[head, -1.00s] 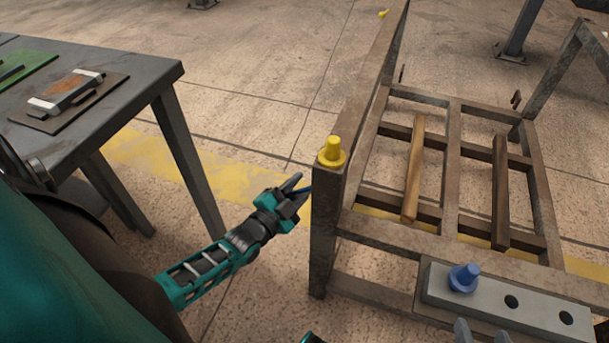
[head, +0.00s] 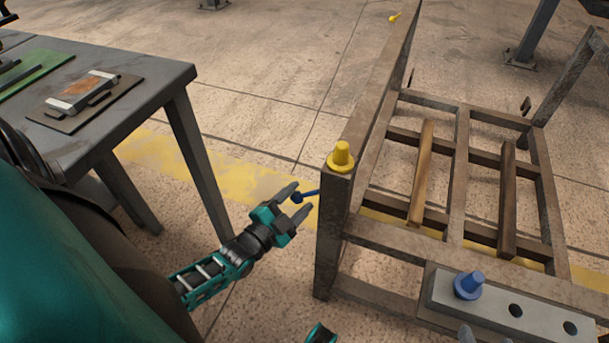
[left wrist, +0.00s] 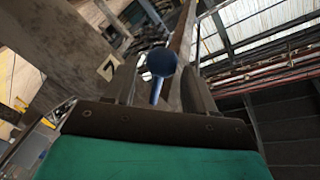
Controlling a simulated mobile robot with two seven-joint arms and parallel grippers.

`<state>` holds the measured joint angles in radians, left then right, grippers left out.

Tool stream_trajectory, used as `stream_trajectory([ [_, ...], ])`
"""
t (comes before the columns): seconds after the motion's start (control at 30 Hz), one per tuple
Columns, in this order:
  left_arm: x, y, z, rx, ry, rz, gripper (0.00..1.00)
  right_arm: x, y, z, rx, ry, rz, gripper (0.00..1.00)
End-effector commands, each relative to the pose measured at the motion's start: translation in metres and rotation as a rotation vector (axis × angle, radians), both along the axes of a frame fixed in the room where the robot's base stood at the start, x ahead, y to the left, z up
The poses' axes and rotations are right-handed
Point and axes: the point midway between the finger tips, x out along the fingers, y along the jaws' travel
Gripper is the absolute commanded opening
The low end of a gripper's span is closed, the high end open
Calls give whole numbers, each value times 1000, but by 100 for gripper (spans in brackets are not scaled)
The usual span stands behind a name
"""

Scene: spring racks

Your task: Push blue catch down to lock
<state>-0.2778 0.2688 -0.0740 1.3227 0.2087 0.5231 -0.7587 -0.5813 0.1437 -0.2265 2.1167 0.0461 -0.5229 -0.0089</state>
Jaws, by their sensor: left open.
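The blue catch (head: 298,197) is a short lever with a round knob. It sticks out to the left from the rack's near left post (head: 332,235), a little below the yellow cap, and slopes slightly down toward the knob. My left gripper (head: 301,197) is open beside the post, with the knob between or just in front of its fingertips. In the left wrist view the blue knob (left wrist: 161,62) shows between the two fingers, with gaps on both sides.
The rack frame (head: 459,180) fills the right side. A yellow cap (head: 341,157) tops its near left post. A grey block (head: 540,320) with holes holds a blue peg (head: 468,285). A grey workbench (head: 150,82) stands at left. Open floor lies between bench and rack.

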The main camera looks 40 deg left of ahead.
Motion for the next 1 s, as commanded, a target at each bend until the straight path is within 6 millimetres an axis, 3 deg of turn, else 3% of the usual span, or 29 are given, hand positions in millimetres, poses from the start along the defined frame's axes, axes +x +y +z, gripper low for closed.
stream_trajectory([
  [0.2,-52,2,2,-1,6,0,55,-3,-5,3,-12,9,-6,62],
  [0.4,-82,3,2,1,2,1,55,-5,-8,2,-21,11,-6,62],
  [0.6,-92,4,2,0,0,0,55,-5,-9,2,-23,12,-7,62],
  [1.0,-92,4,2,0,0,0,55,-5,-9,2,-20,12,-9,62],
])
